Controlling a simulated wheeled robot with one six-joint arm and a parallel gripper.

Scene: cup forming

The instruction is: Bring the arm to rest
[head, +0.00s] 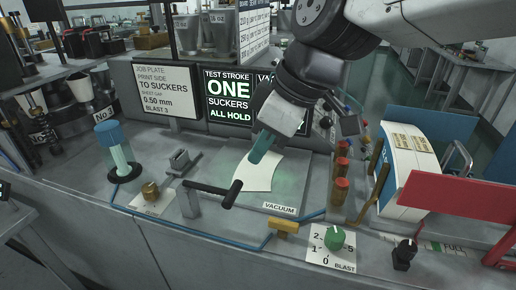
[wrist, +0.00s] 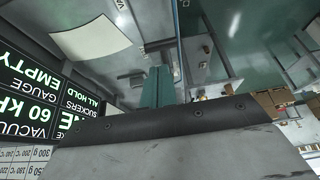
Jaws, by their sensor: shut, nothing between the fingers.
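My gripper (head: 256,156) hangs from my arm over the middle of the bench, its teal fingers together and empty. In the wrist view the gripper (wrist: 158,82) shows as two teal fingers side by side. In the head view its tips overlap the upper part of a cream sheet (head: 258,180); I cannot tell the exact height above it. The sheet lies on a grey plate labelled VACUUM (head: 295,200). The sheet also shows in the wrist view (wrist: 88,42), apart from the fingers.
A black-handled lever (head: 212,192) stands left of the sheet. Red-topped posts (head: 340,180) and a blue rack of printed blanks (head: 408,165) stand right. A green BLAST knob (head: 334,238) is in front. A screen (head: 228,97) behind reads TEST STROKE ONE SUCKERS ALL HOLD.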

